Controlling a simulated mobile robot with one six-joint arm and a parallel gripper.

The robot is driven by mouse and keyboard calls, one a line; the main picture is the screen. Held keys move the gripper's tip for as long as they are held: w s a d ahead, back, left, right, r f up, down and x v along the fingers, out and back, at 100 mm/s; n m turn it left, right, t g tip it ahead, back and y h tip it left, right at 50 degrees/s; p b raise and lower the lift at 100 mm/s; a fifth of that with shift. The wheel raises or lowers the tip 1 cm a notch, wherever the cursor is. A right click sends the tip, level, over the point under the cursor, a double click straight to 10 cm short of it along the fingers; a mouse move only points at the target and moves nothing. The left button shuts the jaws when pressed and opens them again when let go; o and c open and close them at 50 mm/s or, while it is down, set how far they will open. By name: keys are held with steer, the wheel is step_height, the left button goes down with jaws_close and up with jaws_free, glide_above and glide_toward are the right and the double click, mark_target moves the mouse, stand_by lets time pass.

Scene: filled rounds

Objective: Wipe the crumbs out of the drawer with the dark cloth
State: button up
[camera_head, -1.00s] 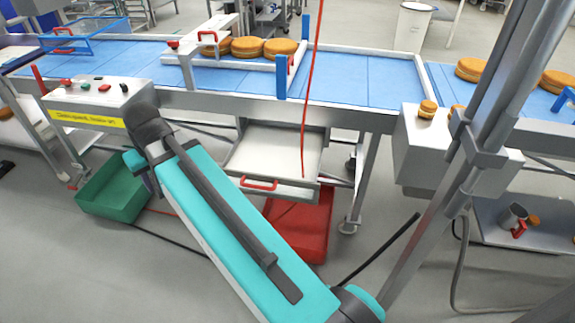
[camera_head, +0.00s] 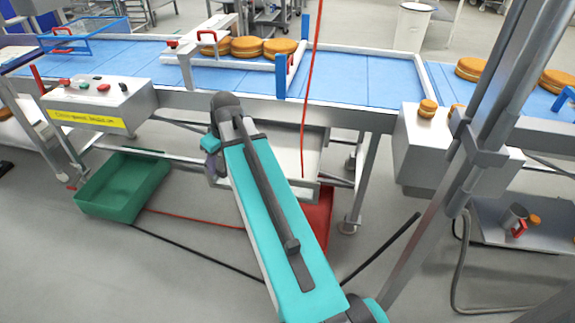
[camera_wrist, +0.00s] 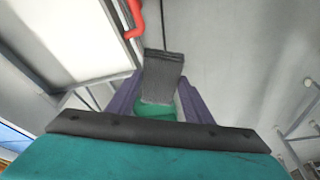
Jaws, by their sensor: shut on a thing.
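The open drawer (camera_head: 308,158) hangs under the conveyor in the head view. My arm covers its left part and its handle. In the wrist view the pale drawer (camera_wrist: 75,38) is at upper left, with its red handle (camera_wrist: 137,18) at its edge. My gripper (camera_wrist: 160,92) has purple fingers and is shut on the dark grey cloth (camera_wrist: 163,70), which sticks out beyond the fingertips. Cloth and gripper are beside the drawer's handle side in that view, over grey floor. In the head view the gripper is mostly hidden behind my arm. I can make out no crumbs.
The blue conveyor (camera_head: 360,80) with orange-brown rounds (camera_head: 247,47) runs above the drawer. A green bin (camera_head: 122,188) and a partly hidden red bin (camera_head: 318,215) stand on the floor. A table leg (camera_head: 362,185) is right of the drawer. A red cable (camera_head: 312,75) hangs in front.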

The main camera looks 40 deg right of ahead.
steer(key=s+d+f, duration=0.3)
steer(key=d, duration=0.4)
steer(key=s+d+f+n, duration=0.1)
steer(key=s+d+f, duration=0.1)
steer(key=d, duration=0.5)
steer(key=s+d+f+n+b, duration=0.1)
steer(key=s+d+f, duration=0.2)
steer(key=d, duration=0.5)
steer(key=shift+s+f+y, duration=0.3)
steer(key=shift+s+f, duration=0.05)
steer(key=shift+f, duration=0.25)
